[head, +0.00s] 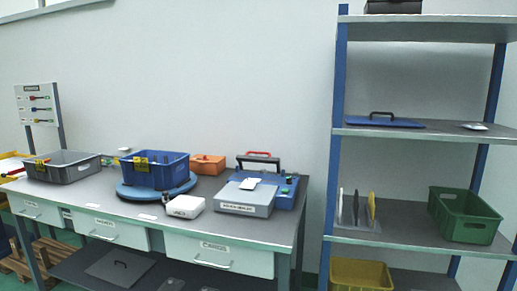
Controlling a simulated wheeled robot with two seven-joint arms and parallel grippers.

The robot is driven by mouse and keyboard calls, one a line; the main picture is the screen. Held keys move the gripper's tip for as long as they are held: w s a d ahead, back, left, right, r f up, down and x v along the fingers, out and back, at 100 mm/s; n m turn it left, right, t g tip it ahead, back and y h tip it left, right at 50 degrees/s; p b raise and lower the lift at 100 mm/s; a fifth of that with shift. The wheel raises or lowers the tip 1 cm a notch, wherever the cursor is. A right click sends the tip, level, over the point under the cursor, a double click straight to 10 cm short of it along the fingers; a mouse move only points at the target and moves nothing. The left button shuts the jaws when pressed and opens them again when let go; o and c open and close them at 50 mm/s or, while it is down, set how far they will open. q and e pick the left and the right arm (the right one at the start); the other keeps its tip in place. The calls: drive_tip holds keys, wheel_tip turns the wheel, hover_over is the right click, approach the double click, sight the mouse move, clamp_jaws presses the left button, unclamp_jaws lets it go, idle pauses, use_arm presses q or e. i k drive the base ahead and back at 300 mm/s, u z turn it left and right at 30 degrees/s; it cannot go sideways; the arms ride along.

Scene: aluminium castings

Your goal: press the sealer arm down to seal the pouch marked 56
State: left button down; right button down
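The sealer (287,193) is a blue and grey machine at the right end of the workbench. Its raised arm (258,166) stands at the back, with a red handle bar (259,154) on top. A small white pouch (250,183) lies on the grey front part of the sealer, below the arm. Any number on the pouch is too small to read. A white label with unreadable print is on the sealer's front. Neither of my grippers shows in the head view.
On the workbench (150,213) stand a grey crate (62,174), a blue crate (154,176) on a round blue turntable (131,191), a white box (185,206) and an orange box (208,164). A shelf rack (338,150) with a green crate (467,222) stands to the right.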

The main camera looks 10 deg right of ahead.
sight(241, 158)
drive_tip(key=u, duration=0.1)
drive_tip(key=i, duration=0.85)
